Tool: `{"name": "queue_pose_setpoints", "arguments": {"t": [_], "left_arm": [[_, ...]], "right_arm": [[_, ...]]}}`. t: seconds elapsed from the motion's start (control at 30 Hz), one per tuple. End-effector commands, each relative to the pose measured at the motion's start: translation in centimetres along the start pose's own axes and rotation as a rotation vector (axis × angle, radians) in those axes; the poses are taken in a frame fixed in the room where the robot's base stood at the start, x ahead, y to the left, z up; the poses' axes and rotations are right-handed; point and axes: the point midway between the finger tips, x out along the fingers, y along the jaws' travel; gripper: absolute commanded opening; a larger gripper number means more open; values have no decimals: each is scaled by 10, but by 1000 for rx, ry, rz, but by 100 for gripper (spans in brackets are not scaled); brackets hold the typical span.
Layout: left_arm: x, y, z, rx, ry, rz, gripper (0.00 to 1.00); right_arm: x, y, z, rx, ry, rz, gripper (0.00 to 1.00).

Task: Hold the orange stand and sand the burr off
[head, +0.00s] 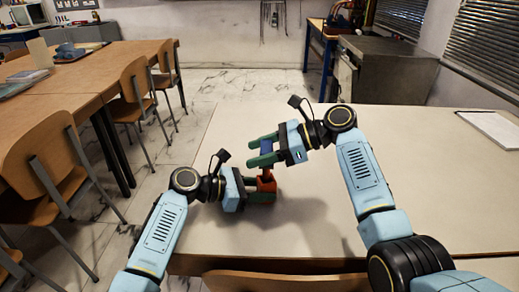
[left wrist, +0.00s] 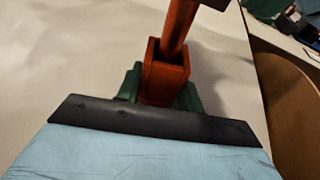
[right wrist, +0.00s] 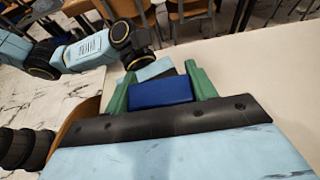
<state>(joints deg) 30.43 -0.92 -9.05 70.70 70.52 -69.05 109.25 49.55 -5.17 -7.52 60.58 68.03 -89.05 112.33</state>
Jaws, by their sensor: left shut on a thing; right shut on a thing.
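The orange stand (head: 266,184) is upright on the table, a square socket with a post rising from it; it also shows in the left wrist view (left wrist: 165,78). My left gripper (head: 262,191) is shut on the stand low down, with green fingers on either side. My right gripper (head: 263,150) is above it, shut on a blue block (right wrist: 160,92), which also shows in the head view (head: 267,146). The block is over or beside the top of the post; I cannot tell whether they touch. The burr cannot be made out.
The pale table (head: 330,215) is clear around the stand. A white paper or pad (head: 490,128) lies at its right edge. A wooden chair back (head: 285,281) stands at the near edge. Other chairs and brown tables (head: 90,75) are to the left.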

Motion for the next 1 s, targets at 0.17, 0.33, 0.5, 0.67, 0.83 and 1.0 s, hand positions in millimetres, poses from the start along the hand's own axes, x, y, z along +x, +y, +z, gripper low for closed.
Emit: {"name": "queue_pose_setpoints", "arguments": {"t": [0.17,0.33,0.5,0.67,0.83,1.0], "left_arm": [[0,0,-2,-2,2,0,24],[0,0,-2,-3,2,0,24],[0,0,-2,-3,2,1,24],[0,0,-2,-3,2,1,24],[0,0,-2,-3,2,2,24],[0,0,-2,-3,2,2,24]], "right_arm": [[2,11,-6,8,8,5,32],[2,20,-6,8,8,7,32],[2,25,-6,8,9,8,32],[2,26,-6,10,9,9,32],[2,26,-6,11,9,9,32],[2,19,-6,12,10,9,32]]}}
